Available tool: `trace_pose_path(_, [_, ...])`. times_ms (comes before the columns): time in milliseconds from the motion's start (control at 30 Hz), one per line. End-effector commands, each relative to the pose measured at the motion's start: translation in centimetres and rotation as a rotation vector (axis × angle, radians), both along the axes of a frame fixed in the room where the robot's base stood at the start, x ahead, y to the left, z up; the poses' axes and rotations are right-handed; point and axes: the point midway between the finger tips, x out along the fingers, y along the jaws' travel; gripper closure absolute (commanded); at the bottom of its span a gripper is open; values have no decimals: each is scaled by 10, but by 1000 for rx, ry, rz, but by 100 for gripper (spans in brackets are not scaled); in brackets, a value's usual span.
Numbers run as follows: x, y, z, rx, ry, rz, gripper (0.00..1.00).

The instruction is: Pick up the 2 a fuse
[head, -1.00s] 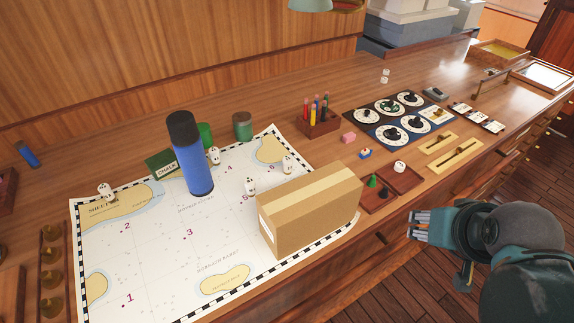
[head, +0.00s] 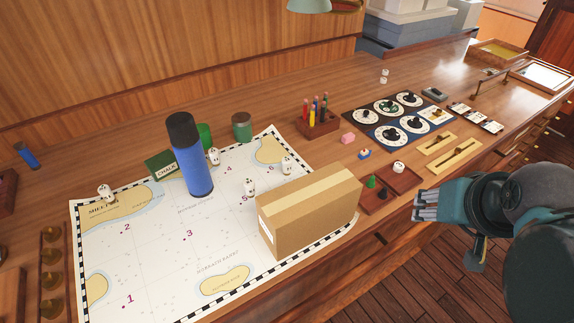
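Several small white pieces with dark marks, possibly fuses, are in the head view; I cannot read a 2 A label on any. On the chart, one is at the left (head: 106,192), one behind the blue flask (head: 214,157), one near the middle (head: 249,187) and one at the right (head: 287,165). Another white piece (head: 399,168) sits at the wooden tray (head: 404,184). A small white pair (head: 384,76) stands farther back. My gripper (head: 418,206) is by the desk's front edge, right of the tray, pointing left. It holds nothing visible; its finger opening is unclear.
A cardboard box (head: 310,212) stands on the chart's (head: 150,260) right side, left of my gripper. A tall blue flask (head: 191,160) stands upright on the chart. A pen holder (head: 318,128), dial panel (head: 375,126) and slider plates (head: 454,154) are farther back.

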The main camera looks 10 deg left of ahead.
Motion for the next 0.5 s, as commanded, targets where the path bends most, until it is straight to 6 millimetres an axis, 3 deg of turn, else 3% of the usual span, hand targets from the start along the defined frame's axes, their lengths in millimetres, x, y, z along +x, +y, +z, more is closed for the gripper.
trace_pose_path(500, [34, 27, 30, 108, 69, -112, 63])
